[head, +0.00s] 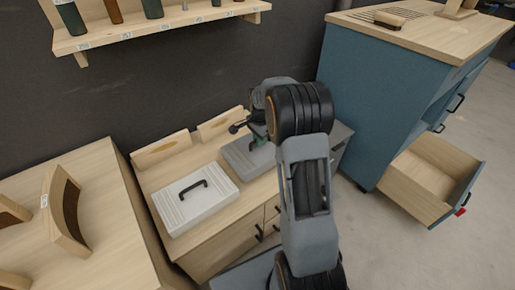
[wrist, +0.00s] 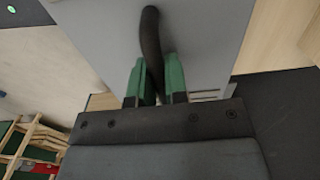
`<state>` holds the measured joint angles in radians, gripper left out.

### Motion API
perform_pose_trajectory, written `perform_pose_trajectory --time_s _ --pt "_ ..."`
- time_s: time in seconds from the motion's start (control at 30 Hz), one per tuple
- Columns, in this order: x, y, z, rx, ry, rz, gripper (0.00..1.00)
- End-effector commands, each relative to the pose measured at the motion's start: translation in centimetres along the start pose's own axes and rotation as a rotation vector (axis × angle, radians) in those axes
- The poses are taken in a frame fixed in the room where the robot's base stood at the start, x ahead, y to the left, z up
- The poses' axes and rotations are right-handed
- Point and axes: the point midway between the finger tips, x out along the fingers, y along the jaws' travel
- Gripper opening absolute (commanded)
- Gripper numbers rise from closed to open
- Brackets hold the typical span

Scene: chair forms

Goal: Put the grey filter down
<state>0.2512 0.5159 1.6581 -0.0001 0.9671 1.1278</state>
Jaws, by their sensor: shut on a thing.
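The grey filter (head: 238,160) is a flat grey panel over the right part of the low wooden cabinet top in the head view. My arm hides part of it. In the wrist view the grey filter (wrist: 205,45) fills the upper middle, with its dark curved handle (wrist: 151,45) between the green fingertips. My gripper (head: 257,140) is shut on that handle; it also shows in the wrist view (wrist: 158,80). I cannot tell whether the filter's underside touches the cabinet top.
A white ribbed panel (head: 196,204) with a black handle lies left on the low cabinet (head: 150,183). Two wooden boards (head: 162,150) lean behind. A blue cabinet (head: 385,105) with an open drawer (head: 425,180) stands right. A shelf (head: 160,27) of bottles hangs above.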

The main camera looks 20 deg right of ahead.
Motion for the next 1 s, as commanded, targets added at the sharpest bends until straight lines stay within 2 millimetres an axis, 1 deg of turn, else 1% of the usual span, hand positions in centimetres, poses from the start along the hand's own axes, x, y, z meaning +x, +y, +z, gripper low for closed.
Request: perform_pose_trajectory --time_s 0.17,0.23,0.43,0.87,0.9,1.0 --pt "0.6 -0.5 0.3 -0.001 0.001 -0.001 0.00" --pt "1.3 -0.9 0.5 -0.002 0.000 -0.001 0.00" --pt "3.9 -0.8 0.5 -0.001 0.000 0.000 0.00" --pt "4.3 -0.8 0.4 -0.001 0.001 -0.001 0.00" --pt "4.4 -0.8 0.5 -0.001 0.000 0.000 0.16" --pt "4.3 -0.8 0.5 -0.001 0.000 0.000 0.26"
